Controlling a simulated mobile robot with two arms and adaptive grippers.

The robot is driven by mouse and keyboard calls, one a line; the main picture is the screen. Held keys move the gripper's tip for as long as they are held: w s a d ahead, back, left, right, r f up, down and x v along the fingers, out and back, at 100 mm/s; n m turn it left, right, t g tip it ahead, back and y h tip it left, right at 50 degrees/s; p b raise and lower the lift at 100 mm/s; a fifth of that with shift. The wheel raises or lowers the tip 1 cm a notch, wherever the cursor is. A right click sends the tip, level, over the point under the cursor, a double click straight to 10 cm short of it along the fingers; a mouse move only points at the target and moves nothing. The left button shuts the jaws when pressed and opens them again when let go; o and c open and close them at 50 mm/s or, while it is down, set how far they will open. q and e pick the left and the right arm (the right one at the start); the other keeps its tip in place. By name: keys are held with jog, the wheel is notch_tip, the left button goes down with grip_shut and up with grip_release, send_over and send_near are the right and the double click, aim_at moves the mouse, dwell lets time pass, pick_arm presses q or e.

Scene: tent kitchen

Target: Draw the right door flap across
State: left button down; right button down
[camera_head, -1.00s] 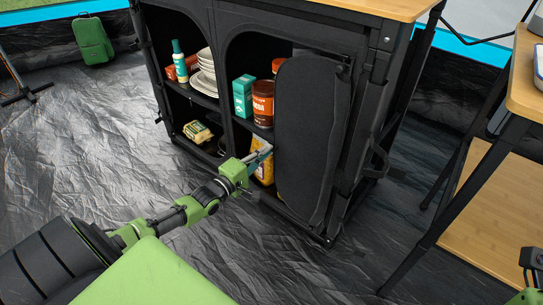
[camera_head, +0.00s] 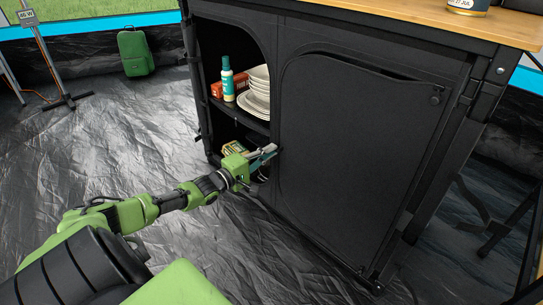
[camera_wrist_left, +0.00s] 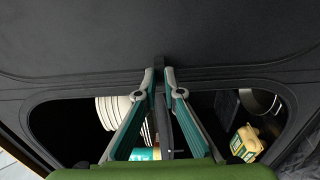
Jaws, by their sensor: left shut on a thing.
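The right door flap (camera_head: 350,140) is a dark panel on the front of the black cupboard. It lies across the right opening, and the goods behind it are hidden. My left gripper (camera_head: 274,150) is at the flap's left edge, beside the middle post. In the left wrist view, its teal and grey fingers (camera_wrist_left: 161,72) are closed on a small dark tab (camera_wrist_left: 160,62) at the flap's edge. The left opening is uncovered. My right gripper is out of view.
A yellow item (camera_head: 234,147) sits on the lower shelf. A green suitcase (camera_head: 135,53) stands at the back left. The floor in front is clear.

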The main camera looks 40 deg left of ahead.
pick_arm(q)
jog(key=shift+a, duration=0.25)
jog(key=c, duration=2.2)
grip_release()
jog(key=shift+a, duration=0.1)
jog(key=shift+o, duration=0.2)
jog(key=shift+s, duration=0.1)
jog(key=s, duration=1.1)
jog(key=shift+s+a, duration=0.4)
